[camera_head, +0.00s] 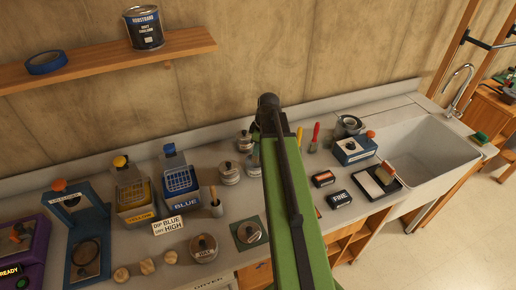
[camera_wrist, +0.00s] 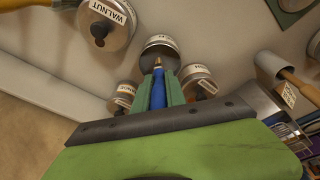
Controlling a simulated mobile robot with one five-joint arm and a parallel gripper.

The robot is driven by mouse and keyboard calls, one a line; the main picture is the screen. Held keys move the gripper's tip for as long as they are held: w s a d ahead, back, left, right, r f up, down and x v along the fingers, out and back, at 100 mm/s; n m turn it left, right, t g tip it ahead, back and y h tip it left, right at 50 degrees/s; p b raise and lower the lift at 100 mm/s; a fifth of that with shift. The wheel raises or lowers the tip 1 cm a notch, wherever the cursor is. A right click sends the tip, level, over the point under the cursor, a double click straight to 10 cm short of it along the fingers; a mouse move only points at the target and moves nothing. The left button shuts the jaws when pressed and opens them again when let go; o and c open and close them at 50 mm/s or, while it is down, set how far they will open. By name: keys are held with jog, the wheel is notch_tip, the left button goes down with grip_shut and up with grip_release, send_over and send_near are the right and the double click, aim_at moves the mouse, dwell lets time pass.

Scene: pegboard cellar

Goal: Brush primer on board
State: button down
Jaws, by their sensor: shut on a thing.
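My gripper (camera_wrist: 159,88) is shut on a slim blue-handled tool (camera_wrist: 158,94) with a brass-coloured end, probably a brush. In the head view my green arm reaches across the bench and hides the fingers and tool. No label reading primer is legible. I cannot identify the board with certainty.
On the bench (camera_head: 225,265) stand yellow (camera_head: 133,192) and blue (camera_head: 180,188) dip baths, a WAX tin (camera_head: 204,248), a grey pot (camera_head: 216,210) and a FINE box (camera_head: 341,200). A black tray (camera_head: 366,188) lies before the sink (camera_head: 430,150). A shelf (camera_head: 100,65) hangs above.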

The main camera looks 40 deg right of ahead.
jog(key=shift+f+b, duration=0.4)
dwell(1.1)
jog(key=shift+r, duration=0.1)
jog(key=p+v, duration=0.3)
jog(key=w+p+v, duration=0.1)
jog(key=p+v, duration=0.2)
jog(key=p, duration=0.1)
jog(key=shift+w+a+r, duration=0.1)
jog(key=shift+r, duration=0.45)
jog(key=shift+f, duration=0.15)
dwell(0.3)
